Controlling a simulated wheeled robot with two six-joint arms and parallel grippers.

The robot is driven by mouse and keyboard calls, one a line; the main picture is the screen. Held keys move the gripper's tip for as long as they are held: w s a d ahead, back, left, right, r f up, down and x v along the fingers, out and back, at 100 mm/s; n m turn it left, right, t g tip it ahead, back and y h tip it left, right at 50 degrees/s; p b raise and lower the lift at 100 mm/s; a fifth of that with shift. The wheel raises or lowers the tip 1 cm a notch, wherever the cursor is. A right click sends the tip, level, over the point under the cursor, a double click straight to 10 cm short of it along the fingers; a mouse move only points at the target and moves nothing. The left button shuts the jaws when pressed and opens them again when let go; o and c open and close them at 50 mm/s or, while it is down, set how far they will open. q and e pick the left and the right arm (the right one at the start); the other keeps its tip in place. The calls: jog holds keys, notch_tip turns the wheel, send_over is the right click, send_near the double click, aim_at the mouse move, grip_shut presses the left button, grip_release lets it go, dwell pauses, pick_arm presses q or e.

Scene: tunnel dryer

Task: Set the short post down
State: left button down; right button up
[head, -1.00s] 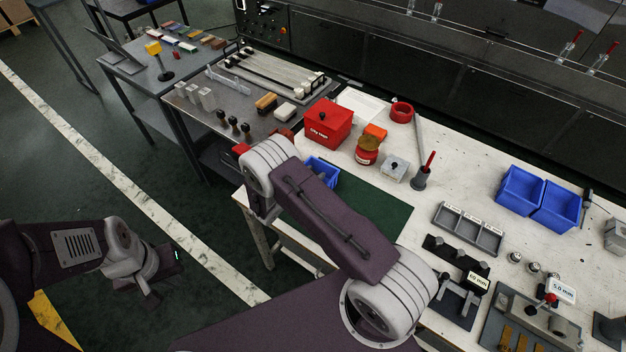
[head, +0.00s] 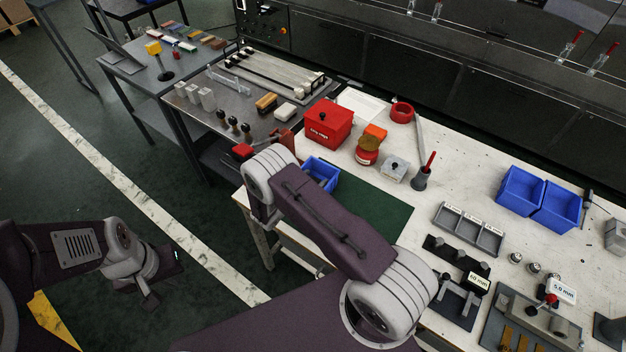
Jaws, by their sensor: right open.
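My right arm reaches over the near left corner of the white bench. Its gripper (head: 266,144) is mostly hidden behind my wrist; red parts show on both sides of it, and it is open. It is close to the three dark-knobbed posts (head: 233,123) on the grey side table, which stand upright. I cannot tell which thing is the short post; no post shows in the gripper. My left gripper (head: 162,275) hangs over the floor at the left, apart from everything; its finger gap cannot be made out.
A blue bin (head: 331,185) stands right of my right wrist, beside the green mat (head: 385,210). A red box (head: 327,120) is behind it. White blocks (head: 193,95) and a rack of bars (head: 285,75) occupy the side table. Two blue bins (head: 522,190) stand at the right.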

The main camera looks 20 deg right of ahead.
jog(key=b+v, duration=0.1)
jog(key=v, duration=1.1)
jog(key=s+d+r+m+g+y, duration=0.35)
jog(key=s+d+m+g, duration=0.35)
jog(key=s+m, duration=0.4)
jog(key=s+a+r+m+t+y, duration=0.1)
jog(key=s+a+r+m+y, duration=0.4)
jog(key=m, duration=0.8)
jog(key=r+y, duration=0.1)
jog(key=y, duration=0.2)
jog(key=shift+s+a+r+m, duration=0.15)
jog(key=shift+s+r+m, duration=0.15)
jog(key=shift+r+m, duration=0.1)
